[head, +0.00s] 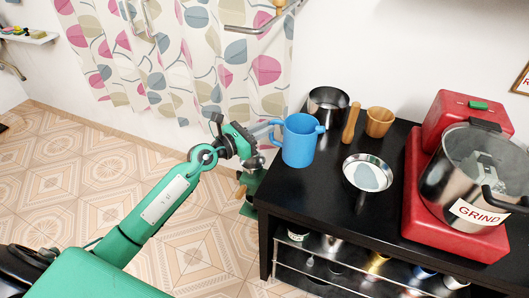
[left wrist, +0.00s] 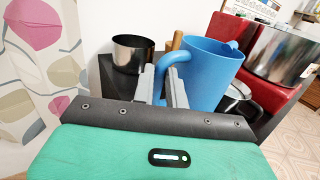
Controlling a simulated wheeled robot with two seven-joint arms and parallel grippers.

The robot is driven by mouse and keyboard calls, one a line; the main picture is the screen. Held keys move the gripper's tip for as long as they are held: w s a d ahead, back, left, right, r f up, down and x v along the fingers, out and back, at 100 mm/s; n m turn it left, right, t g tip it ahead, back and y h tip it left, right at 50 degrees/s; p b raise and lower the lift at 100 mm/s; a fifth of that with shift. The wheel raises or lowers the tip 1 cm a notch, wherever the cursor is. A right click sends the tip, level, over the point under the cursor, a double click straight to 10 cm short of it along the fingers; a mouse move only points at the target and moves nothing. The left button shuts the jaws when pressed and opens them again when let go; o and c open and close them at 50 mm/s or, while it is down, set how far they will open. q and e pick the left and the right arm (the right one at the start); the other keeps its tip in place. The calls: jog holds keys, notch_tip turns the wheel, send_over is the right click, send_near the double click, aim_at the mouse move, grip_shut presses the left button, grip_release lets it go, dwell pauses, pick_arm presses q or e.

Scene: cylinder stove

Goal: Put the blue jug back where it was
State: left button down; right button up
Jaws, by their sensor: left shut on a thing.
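The blue jug (head: 299,142) appears roughly upright over the left part of the black table (head: 300,196). I cannot tell if its base touches the table top. My left gripper (head: 272,129) comes in from the left and is shut on the jug's handle. In the left wrist view, the grey fingers (left wrist: 162,88) are on either side of the handle, and the jug body (left wrist: 209,75) stands just to the right. The jug's far side is hidden. My right gripper is not in view.
Close behind the jug stand a dark metal pot (head: 327,106), a wooden pestle-like piece (head: 352,122) and a wooden cup (head: 379,122). A metal pan (head: 367,174) lies to the right. A red stove (head: 459,222) bears a large pot (head: 452,182). The table's front left is clear.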

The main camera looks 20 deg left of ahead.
pick_arm(q)
notch_tip(320, 180, down, 7)
jog(key=b, duration=0.2)
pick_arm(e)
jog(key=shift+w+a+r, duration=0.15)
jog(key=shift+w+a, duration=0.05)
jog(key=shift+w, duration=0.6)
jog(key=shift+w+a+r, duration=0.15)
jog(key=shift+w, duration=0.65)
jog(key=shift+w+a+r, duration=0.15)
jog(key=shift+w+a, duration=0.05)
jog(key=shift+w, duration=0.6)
pick_arm(q)
jog(key=shift+f+b, duration=0.15)
jog(key=shift+b, duration=0.15)
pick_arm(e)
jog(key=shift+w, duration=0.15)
pick_arm(q)
jog(key=c, duration=1.4)
grip_release()
jog(key=shift+f, duration=0.1)
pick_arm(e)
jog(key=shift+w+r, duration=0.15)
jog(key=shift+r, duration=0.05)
pick_arm(q)
jog(key=shift+r, duration=0.2)
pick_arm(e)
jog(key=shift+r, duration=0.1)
